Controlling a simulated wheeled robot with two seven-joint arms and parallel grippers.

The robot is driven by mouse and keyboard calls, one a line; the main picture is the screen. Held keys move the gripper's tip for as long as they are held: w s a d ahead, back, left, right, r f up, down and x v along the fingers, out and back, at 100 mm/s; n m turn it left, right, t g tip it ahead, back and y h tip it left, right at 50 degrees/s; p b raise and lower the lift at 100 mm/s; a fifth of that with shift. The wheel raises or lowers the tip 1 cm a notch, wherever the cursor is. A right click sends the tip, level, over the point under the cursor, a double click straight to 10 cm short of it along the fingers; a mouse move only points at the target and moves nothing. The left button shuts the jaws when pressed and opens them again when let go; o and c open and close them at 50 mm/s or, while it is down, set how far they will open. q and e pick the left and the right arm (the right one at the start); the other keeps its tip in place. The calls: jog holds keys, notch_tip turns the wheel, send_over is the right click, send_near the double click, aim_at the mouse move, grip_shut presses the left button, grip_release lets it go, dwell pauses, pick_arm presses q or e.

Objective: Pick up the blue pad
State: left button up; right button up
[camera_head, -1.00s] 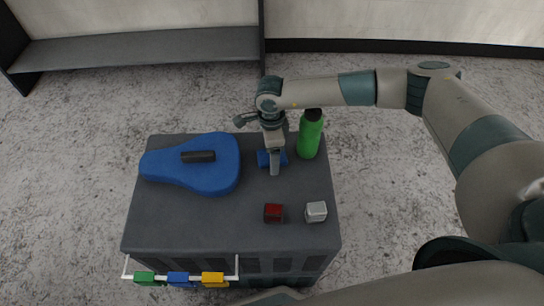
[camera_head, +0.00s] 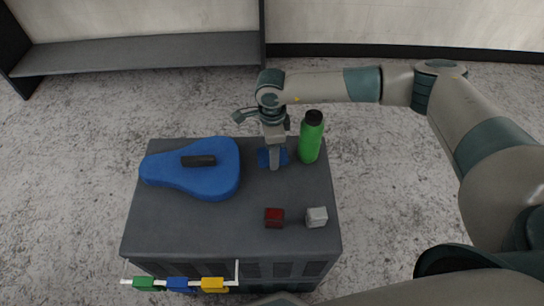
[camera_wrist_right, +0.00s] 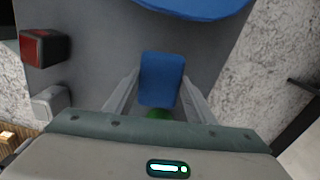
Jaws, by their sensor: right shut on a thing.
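The blue pad (camera_head: 264,158) is a small flat blue piece at the back of the grey box top, left of the green bottle. My right gripper (camera_head: 274,167) points down over it and hides its middle. In the right wrist view the blue pad (camera_wrist_right: 162,78) shows as a rectangle between the two fingers (camera_wrist_right: 161,92), which are shut on it. I cannot tell whether the pad is clear of the surface. My left gripper is not in view.
A large blue guitar-shaped case (camera_head: 200,180) with a black handle lies to the left on the grey box (camera_head: 180,228). A green bottle (camera_head: 311,142) stands close on the right. Red (camera_head: 274,217) and silver (camera_head: 316,216) cubes sit in front. Coloured clips (camera_head: 178,284) hang at the front edge.

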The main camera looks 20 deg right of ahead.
notch_tip(320, 180, up, 6)
jog(key=shift+f+b, duration=0.2)
jog(key=shift+b, duration=0.15)
jog(key=shift+r, duration=0.7)
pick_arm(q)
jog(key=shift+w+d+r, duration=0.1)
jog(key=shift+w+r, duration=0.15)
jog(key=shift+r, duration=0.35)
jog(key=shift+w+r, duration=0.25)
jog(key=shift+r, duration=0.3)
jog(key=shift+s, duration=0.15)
